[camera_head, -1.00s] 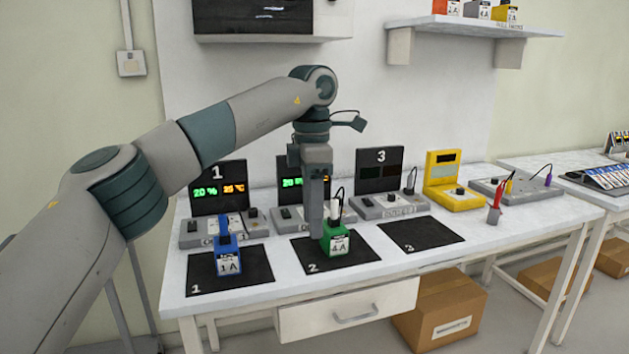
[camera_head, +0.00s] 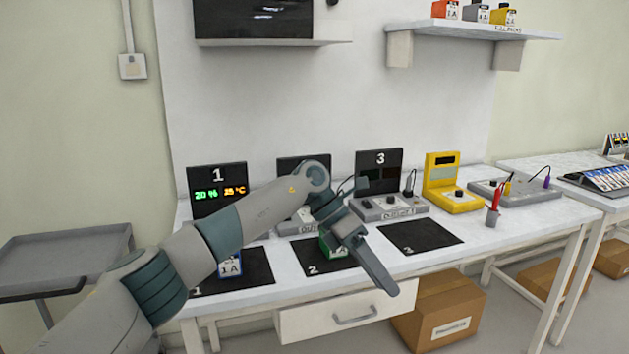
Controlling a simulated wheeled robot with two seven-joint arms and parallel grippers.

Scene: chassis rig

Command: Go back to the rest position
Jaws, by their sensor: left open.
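My left arm comes in from the lower left, and its left gripper (camera_head: 388,285) hangs over the front edge of the workbench (camera_head: 420,262), pointing down and to the right. Nothing shows between its fingers. The gripper and wrist partly hide a green pack (camera_head: 327,252) on mat 2 (camera_head: 312,263). The forearm partly hides a blue pack labelled 1A (camera_head: 230,268) on mat 1 (camera_head: 258,266). My right gripper is not in view.
Mat 3 (camera_head: 425,236) is empty. Display 1 (camera_head: 215,190) shows 20 % and 25 °C; display 3 (camera_head: 379,173) is dark. A yellow meter (camera_head: 450,185) stands farther right. A grey cart (camera_head: 65,258) stands at left. A drawer (camera_head: 335,317) and a cardboard box (camera_head: 440,312) sit below the bench.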

